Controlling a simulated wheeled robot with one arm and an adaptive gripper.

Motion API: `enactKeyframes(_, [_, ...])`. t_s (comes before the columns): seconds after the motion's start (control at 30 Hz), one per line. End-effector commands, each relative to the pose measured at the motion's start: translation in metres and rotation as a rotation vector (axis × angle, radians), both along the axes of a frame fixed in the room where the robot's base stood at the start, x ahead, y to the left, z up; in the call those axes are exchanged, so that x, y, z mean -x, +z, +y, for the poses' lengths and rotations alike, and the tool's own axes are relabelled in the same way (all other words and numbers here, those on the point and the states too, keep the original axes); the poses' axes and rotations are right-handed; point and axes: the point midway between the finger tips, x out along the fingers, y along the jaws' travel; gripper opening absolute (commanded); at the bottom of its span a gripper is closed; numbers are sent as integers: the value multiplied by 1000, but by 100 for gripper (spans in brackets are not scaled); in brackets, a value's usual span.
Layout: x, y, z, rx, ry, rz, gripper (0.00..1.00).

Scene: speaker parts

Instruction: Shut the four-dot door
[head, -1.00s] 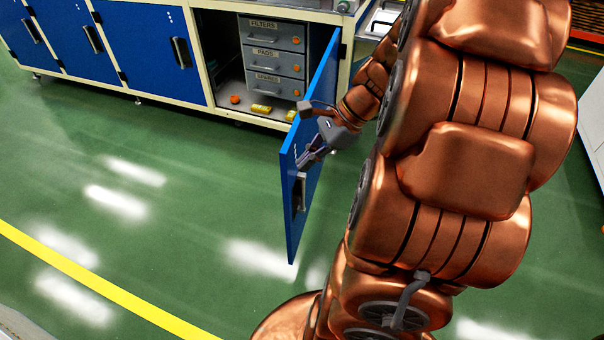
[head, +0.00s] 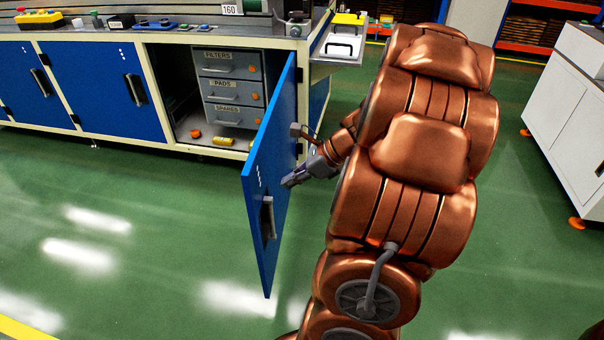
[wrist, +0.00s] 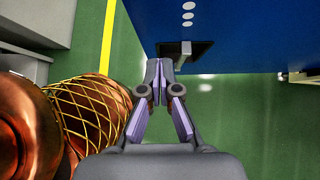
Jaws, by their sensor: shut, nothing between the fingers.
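The blue door (head: 272,160) stands wide open from the right side of the cabinet opening, its free edge towards me. White dots (head: 260,179) mark its outer face above a dark recessed handle (head: 267,217). In the wrist view, three dots (wrist: 188,14) show at the top edge, with the handle (wrist: 203,50) below them. My gripper (head: 288,182) is shut and empty on the door's outer, right side, near the dots and free edge. Its closed tips (wrist: 160,66) show just before the handle area in the wrist view; I cannot tell whether they touch the door.
Inside the cabinet are grey drawers (head: 232,92) labelled FILTERS, PADS and SPARES, an orange piece (head: 195,133) and a yellow piece (head: 223,141). Closed blue doors (head: 108,92) lie left. A white cabinet (head: 570,120) stands right. The green floor left of the door is clear.

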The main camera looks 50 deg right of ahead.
Motion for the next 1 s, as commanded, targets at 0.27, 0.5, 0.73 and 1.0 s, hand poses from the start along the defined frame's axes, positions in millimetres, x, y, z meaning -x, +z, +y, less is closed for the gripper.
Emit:
enactKeyframes(0.27, [-29,-26,22,2,4,1,0])
enactKeyframes(0.5, [-46,-25,36,1,4,1,0])
enactKeyframes(0.73, [-51,-25,39,1,1,1,0])
enactKeyframes(1.0, [-51,-24,39,0,1,1,0])
